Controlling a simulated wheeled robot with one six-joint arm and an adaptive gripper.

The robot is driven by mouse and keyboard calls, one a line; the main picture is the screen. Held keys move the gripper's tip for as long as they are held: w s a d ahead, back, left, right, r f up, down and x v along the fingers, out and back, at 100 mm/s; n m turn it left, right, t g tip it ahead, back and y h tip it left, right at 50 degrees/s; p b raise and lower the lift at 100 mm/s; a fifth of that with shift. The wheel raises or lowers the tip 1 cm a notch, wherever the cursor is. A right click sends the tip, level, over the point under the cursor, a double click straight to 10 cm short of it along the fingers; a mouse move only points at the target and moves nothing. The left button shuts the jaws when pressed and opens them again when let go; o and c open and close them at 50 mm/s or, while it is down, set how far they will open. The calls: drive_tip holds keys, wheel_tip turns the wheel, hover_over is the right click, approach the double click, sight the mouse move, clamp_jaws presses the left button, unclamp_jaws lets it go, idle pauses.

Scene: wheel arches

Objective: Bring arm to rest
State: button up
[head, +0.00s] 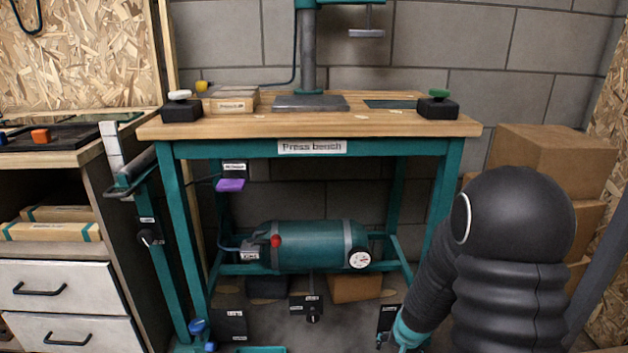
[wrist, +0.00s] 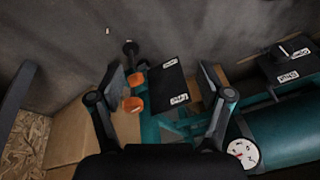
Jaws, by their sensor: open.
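My arm (head: 510,260), black with a ribbed sleeve, stands at the right of the head view and reaches down beside the press bench's right leg. In the head view its lower end is small and the jaws cannot be made out. In the wrist view my gripper (wrist: 162,78) is open, its two dark fingers well apart, with nothing held between them. Beyond and between the fingers show two orange knobs (wrist: 134,104) and a black box (wrist: 168,82) with white labels. How far they are from the fingertips I cannot tell.
The press bench (head: 400,125) has teal legs and a teal tank (head: 315,245) with a gauge below its top. Cardboard boxes (head: 550,155) are stacked at the right, behind my arm. A drawer cabinet (head: 60,290) stands at the left. A grey wall is behind.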

drive_tip(key=s+a+r+n+p, duration=0.1)
drive_tip(key=s+r+p, duration=0.1)
drive_tip(key=s+r, duration=0.5)
drive_tip(key=s+a+r+n+t+p, duration=0.1)
drive_tip(key=s+r, duration=0.6)
drive_tip(key=r, duration=1.1)
drive_tip(key=s+a+r+n+t+p, duration=0.1)
drive_tip(key=s+a+r+n+p, duration=0.2)
drive_tip(key=r, duration=1)
drive_tip(key=s+p, duration=0.2)
drive_tip(key=s, duration=0.3)
drive_tip(key=shift+a, duration=0.15)
